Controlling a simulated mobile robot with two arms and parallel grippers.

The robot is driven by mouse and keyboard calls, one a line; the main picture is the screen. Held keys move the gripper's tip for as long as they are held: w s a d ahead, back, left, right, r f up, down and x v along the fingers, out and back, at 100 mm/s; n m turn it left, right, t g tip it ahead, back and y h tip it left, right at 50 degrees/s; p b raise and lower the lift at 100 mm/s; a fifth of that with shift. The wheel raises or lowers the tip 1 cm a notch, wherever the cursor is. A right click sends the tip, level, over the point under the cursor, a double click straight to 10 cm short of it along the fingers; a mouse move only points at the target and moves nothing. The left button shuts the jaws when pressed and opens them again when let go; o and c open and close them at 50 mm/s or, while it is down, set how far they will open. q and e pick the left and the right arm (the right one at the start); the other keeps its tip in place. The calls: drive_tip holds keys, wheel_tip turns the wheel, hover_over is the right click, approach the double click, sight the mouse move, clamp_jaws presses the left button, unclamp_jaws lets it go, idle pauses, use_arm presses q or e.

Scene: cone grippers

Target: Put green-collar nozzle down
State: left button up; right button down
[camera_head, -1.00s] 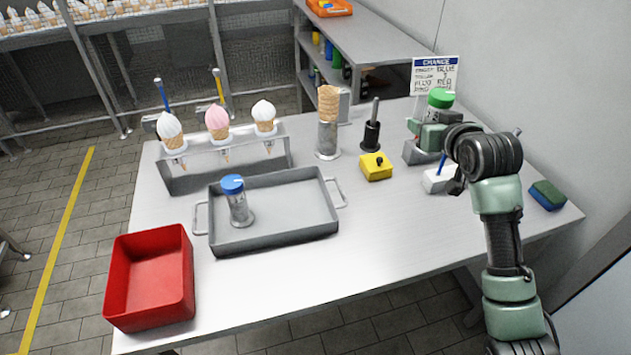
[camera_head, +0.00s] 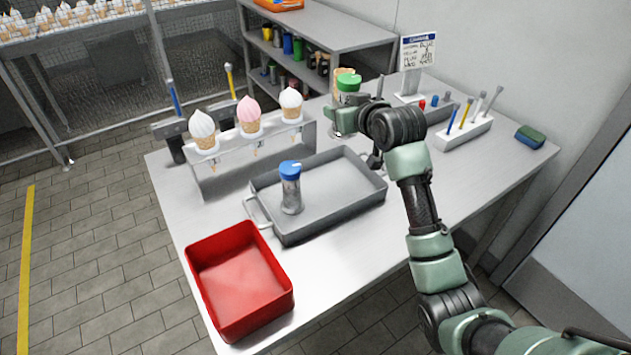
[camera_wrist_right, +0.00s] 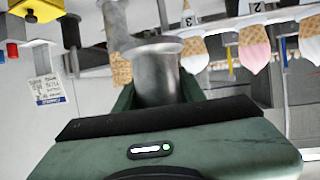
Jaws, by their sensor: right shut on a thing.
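The green-collar nozzle (camera_head: 349,84) is held up off the table, beyond the grey tray's back right corner. My right gripper (camera_head: 344,118) is shut on its body; the green collar sticks out above the fingers. In the right wrist view the grey metal body of the nozzle (camera_wrist_right: 156,72) stands between my fingers, and its collar is hidden there. The grey tray (camera_head: 335,202) holds a blue-collar nozzle (camera_head: 291,188) standing upright on its left part. My left gripper is not in view.
A rack with three ice cream cones (camera_head: 251,118) stands behind the tray. A red bin (camera_head: 240,283) is at the front left. A white holder (camera_head: 465,133) with pens and a green-blue sponge (camera_head: 530,137) lie to the right. The tray's right part is bare.

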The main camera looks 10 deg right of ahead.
wheel_tip(320, 180, down, 8)
hover_over(338, 178)
wheel_tip(338, 178, down, 4)
drive_tip(key=shift+f, duration=0.85)
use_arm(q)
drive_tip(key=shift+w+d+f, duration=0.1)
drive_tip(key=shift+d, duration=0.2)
use_arm(e)
drive_tip(key=shift+f, duration=1.8)
drive_tip(key=shift+f, duration=0.2)
drive_tip(key=c, duration=0.9)
unclamp_jaws()
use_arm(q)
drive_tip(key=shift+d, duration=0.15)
use_arm(e)
drive_tip(key=shift+o, duration=0.2)
